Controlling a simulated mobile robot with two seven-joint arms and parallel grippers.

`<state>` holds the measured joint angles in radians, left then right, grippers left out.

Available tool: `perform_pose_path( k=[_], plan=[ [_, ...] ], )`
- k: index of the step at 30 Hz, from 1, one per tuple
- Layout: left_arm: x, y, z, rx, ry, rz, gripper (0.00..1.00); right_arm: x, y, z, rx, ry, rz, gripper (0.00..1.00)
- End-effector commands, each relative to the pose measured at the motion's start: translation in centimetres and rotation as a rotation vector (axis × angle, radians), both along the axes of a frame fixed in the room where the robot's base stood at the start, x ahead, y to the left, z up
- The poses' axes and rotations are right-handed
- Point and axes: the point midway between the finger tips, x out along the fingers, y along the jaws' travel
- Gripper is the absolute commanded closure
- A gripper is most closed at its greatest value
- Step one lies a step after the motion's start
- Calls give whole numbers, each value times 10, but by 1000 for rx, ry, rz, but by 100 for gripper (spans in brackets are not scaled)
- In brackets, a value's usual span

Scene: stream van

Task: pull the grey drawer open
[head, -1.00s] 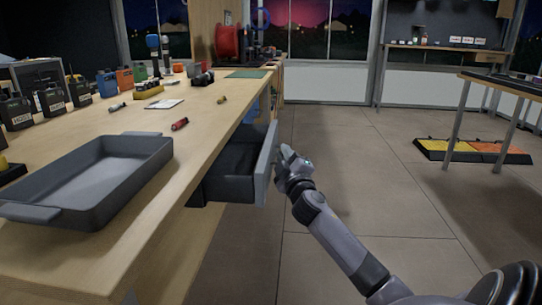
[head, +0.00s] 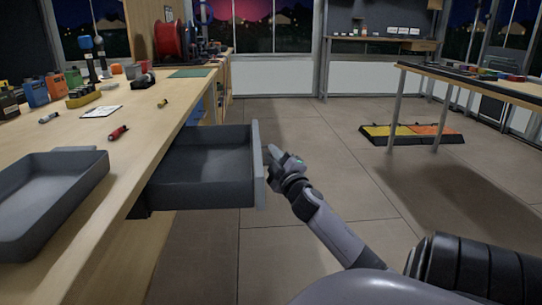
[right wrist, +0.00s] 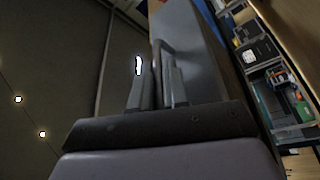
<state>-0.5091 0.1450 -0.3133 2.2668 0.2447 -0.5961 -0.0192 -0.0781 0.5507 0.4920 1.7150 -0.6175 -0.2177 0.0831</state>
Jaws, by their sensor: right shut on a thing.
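The grey drawer (head: 205,160) juts well out from under the wooden workbench, and its inside looks empty. Its front panel (head: 259,165) faces right, toward my right arm. My right gripper (head: 270,156) is at the outer side of this panel. In the right wrist view the fingers (right wrist: 158,88) are shut on the drawer's bar handle (right wrist: 163,48), with the grey panel (right wrist: 190,50) beside it. My left gripper is not in view.
A grey tray (head: 88,165) sits on the workbench (head: 150,130), left of the drawer. A red marker, a yellow one and several small items lie behind it. Yellow and orange floor mats (head: 410,131) lie at the right. The floor right of the drawer is clear.

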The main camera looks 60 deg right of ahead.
Motion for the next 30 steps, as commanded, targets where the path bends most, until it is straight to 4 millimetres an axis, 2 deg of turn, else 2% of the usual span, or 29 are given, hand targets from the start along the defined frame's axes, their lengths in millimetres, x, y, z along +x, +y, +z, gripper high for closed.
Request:
perform_pose_path(
  k=[1,2,3,14,23,30],
  plan=[
    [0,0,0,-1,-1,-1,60,0,1,-1,0,2,3,100],
    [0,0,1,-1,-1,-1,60,1,1,-1,1,1,3,82],
    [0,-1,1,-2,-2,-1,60,1,1,-1,0,2,3,79],
    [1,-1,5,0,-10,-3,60,-4,4,-2,2,1,1,79],
    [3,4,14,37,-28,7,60,-40,25,-11,4,2,2,79],
    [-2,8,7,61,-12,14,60,-57,36,-15,1,1,2,79]
  ],
)
